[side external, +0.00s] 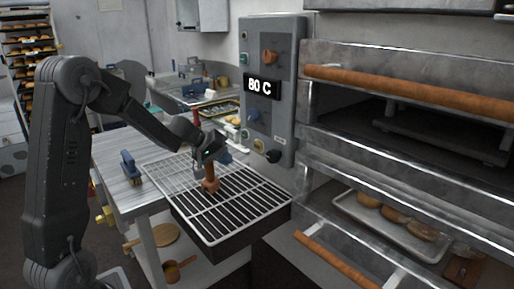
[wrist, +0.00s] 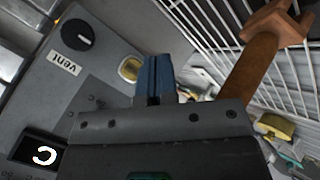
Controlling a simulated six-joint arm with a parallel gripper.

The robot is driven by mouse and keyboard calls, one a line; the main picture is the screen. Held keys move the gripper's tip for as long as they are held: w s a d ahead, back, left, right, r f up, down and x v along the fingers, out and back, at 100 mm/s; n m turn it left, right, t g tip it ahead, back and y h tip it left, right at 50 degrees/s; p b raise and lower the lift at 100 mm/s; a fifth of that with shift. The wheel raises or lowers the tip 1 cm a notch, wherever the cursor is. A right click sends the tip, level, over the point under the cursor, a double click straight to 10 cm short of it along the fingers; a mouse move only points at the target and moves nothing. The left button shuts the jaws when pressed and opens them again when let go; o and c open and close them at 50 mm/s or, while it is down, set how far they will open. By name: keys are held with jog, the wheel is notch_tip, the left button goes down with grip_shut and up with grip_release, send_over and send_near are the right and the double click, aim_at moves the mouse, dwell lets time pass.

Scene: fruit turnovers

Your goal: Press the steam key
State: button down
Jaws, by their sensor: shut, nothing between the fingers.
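The grey control panel (side external: 272,90) carries an "80 C" display, several knobs and small keys. I cannot read any "steam" label. My gripper (side external: 226,157) is in front of the lower panel, over the rack. In the wrist view its blue fingers (wrist: 153,76) are shut and empty, close beside the pale key. I cannot tell whether they touch it.
A black knob (side external: 273,156) labelled "vent" is near the key. A wire rack (side external: 220,222) lies below my gripper, with a brown wooden-handled tool (side external: 210,184) close by it. Oven decks (side external: 400,150) with a long wooden handle (side external: 410,90) stand at right.

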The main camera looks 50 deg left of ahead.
jog(key=w, duration=0.8)
jog(key=shift+w, duration=0.4)
dwell(1.7)
jog(key=shift+w, duration=0.4)
jog(key=shift+w, duration=0.4)
dwell(0.6)
jog(key=shift+s, duration=0.85)
jog(key=shift+s, duration=0.1)
jog(key=s, duration=0.4)
jog(key=shift+s, duration=0.4)
